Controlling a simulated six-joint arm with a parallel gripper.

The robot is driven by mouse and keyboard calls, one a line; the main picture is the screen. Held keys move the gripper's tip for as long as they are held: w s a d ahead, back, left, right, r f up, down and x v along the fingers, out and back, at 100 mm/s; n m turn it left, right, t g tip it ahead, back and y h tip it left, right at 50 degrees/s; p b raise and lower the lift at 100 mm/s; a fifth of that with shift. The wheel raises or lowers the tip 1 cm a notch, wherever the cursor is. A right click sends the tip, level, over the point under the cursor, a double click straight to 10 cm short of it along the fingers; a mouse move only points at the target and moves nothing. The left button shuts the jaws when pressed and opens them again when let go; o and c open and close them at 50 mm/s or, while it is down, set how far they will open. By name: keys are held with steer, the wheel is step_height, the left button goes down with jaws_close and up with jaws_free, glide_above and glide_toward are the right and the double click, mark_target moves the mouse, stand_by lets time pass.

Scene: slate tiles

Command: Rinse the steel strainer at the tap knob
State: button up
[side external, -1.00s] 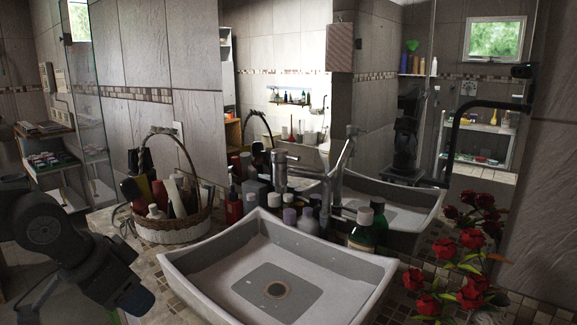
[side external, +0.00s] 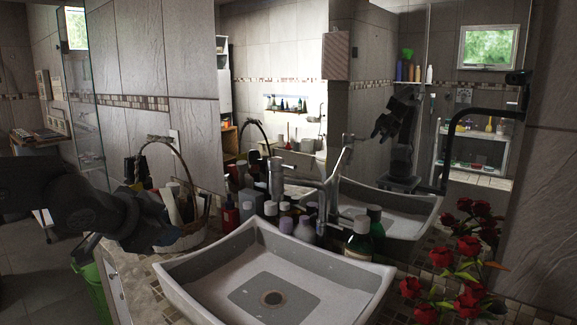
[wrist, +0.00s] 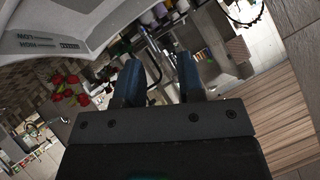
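I cannot make out a steel strainer in either view. The metal tap (side external: 331,203) stands behind the white sink (side external: 203,270), with a pale upright knob-like part (side external: 276,178) on its left. My gripper (side external: 170,234) is at the left in the side view, dark with bluish fingers, left of the sink and in front of the wicker basket. In the wrist view my gripper's two blue fingers (wrist: 158,78) stand apart with nothing seen held between them. The sink also shows in the wrist view (wrist: 62,38) at upper left. The sink basin looks empty apart from its drain.
A wicker basket (side external: 183,238) of toiletries with a tall handle stands left of the sink. Several bottles, including a dark green one (side external: 360,244), crowd behind it near the tap. Red roses (side external: 470,262) stand at right. A green bin (side external: 92,288) is at lower left.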

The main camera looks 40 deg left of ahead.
steer(key=w+a+r+m+t+h, duration=0.2)
steer(key=w+r+m+t, duration=0.5)
steer(key=w, duration=0.5)
steer(key=m+g+h, duration=0.2)
steer(key=m+h, duration=0.6)
steer(key=m, duration=0.4)
glide_toward(288, 166)
steer(key=x, duration=1)
steer(key=shift+w+d, duration=0.25)
jaws_close()
